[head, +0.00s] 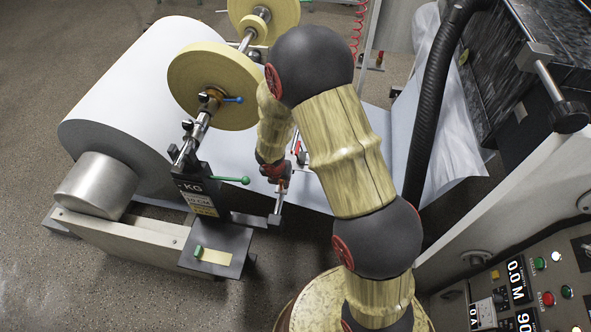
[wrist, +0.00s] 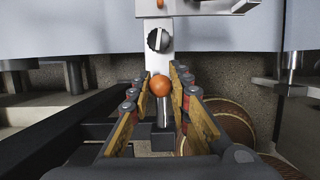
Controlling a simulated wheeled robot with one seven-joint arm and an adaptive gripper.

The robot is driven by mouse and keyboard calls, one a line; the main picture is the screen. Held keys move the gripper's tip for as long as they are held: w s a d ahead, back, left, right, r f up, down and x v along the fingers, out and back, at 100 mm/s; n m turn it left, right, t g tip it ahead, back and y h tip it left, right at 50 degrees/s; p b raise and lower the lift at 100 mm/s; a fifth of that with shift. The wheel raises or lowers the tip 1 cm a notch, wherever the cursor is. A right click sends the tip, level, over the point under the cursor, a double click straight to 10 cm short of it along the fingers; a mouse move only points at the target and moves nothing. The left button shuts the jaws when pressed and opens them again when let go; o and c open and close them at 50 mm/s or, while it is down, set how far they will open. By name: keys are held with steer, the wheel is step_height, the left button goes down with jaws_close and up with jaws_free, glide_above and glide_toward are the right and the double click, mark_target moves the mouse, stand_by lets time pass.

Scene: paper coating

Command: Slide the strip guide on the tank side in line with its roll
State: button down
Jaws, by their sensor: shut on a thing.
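In the wrist view the strip guide is a bright metal bracket (wrist: 160,62) with a black knob on its face and an orange ball (wrist: 160,86) at its lower end. My gripper's fingers (wrist: 159,80) stand on both sides of the ball and are shut on it. In the head view my gripper (head: 277,180) is low beside the black stand, in front of the white web; the ball is hidden there. Two pale yellow strip rolls, a nearer one (head: 212,85) and a farther one (head: 264,16), sit on a metal shaft. I cannot tell how the guide lines up with either.
A large white paper roll (head: 140,95) lies at left. A black stand (head: 205,190) with a green-tipped lever is close to my gripper. White web (head: 240,150) passes behind. A black hose (head: 430,110) and control panel (head: 535,285) are at right.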

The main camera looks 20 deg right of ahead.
steer(key=shift+w+d, duration=0.2)
steer(key=shift+w, duration=0.15)
steer(key=shift+w+d+p, duration=0.2)
steer(key=shift+w+p, duration=0.1)
steer(key=shift+p, duration=0.2)
steer(key=shift+d, duration=0.1)
steer(key=c, duration=1.7)
jaws_free()
steer(key=shift+o, duration=0.4)
steer(key=shift+r, duration=0.1)
steer(key=p+v, duration=0.4)
steer(key=shift+r, duration=0.25)
steer(key=v, duration=1.1)
steer(key=shift+r, duration=0.3)
